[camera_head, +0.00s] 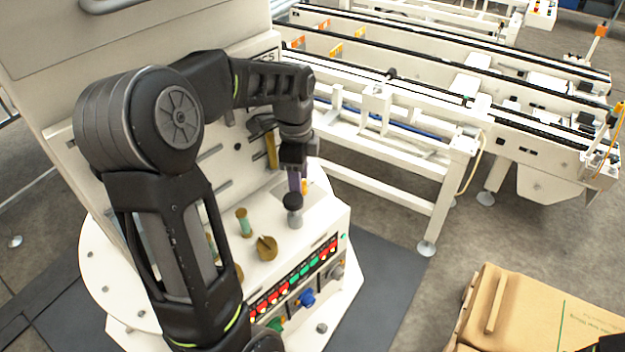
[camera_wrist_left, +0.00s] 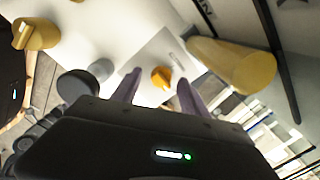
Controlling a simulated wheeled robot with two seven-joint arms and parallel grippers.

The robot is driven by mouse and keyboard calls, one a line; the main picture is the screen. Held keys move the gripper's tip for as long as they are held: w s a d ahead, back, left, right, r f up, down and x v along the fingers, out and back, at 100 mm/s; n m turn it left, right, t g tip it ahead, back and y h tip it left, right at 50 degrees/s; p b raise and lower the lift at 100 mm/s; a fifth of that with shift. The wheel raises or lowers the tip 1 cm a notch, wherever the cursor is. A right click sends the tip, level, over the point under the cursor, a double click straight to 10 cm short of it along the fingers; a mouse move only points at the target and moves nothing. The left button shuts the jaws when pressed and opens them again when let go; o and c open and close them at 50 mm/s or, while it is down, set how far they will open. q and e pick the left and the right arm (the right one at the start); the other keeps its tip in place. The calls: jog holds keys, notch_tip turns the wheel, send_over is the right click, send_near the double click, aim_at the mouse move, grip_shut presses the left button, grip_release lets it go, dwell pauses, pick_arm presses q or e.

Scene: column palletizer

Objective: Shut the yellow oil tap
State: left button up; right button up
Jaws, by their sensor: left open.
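The yellow oil tap (camera_wrist_left: 161,77) is a small orange-yellow knob on a pale plate in the left wrist view. In the head view only a bit of it (camera_head: 306,185) shows beside my fingers. My left gripper (camera_head: 296,182) points down at the machine's panel. In the left wrist view its two purple fingers (camera_wrist_left: 159,88) are apart, one on each side of the tap in the picture. Nothing is seen held between them. I cannot tell whether the fingers touch the tap. My right gripper is not seen.
A black-ball lever (camera_head: 292,201) stands close to my left gripper. A brass-yellow knob (camera_head: 265,248) and a green-and-brass post (camera_head: 243,222) are nearer. A yellow cylinder (camera_wrist_left: 235,65) is close on the right. Conveyors (camera_head: 400,130) stand behind; a carton (camera_head: 540,310) is at the lower right.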

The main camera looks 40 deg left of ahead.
pick_arm(q)
jog(key=shift+f, duration=0.35)
jog(key=shift+c, duration=0.5)
grip_shut()
